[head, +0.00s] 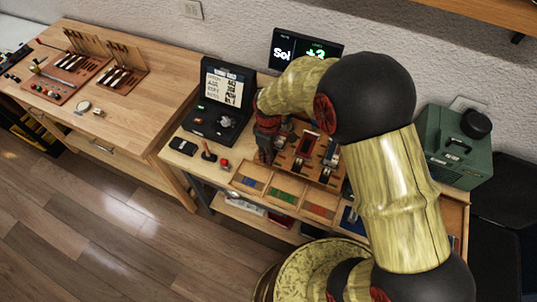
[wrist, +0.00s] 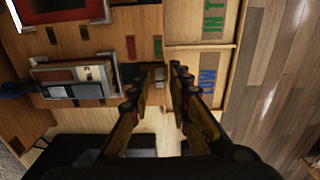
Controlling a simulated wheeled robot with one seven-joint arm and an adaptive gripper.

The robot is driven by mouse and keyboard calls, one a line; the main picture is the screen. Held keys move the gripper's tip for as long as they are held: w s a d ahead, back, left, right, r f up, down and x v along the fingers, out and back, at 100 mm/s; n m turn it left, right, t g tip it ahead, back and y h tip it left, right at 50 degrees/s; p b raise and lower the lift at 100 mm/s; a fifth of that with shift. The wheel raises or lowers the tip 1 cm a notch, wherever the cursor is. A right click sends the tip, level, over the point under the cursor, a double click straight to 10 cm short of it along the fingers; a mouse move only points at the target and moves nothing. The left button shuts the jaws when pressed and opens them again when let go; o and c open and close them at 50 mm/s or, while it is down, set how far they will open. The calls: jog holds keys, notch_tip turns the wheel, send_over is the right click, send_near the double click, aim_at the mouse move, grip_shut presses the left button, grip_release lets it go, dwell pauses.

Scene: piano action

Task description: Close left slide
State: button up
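A wooden fixture (head: 318,160) with a red panel and metal parts stands on the bench in the head view, partly hidden behind my arm. In the wrist view, a metal-and-wood slide unit (wrist: 72,78) sits at the fixture's near-left side; I take it as the left slide, though no label shows. My gripper (head: 266,150) points down at the fixture's left front corner. In the wrist view my gripper (wrist: 160,75) has its fingers apart, with a small grey piece showing between the tips. I cannot tell whether they touch it. The slide unit lies left of the fingers.
A compartment tray (head: 283,197) with blue, green and red labels lies in front of the fixture. A black case (head: 222,110) stands behind left, and a green box (head: 455,150) at right. A joystick and red button (head: 224,163) sit left of my gripper. A second bench (head: 130,110) is further left.

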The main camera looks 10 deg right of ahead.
grip_shut()
dwell(0.6)
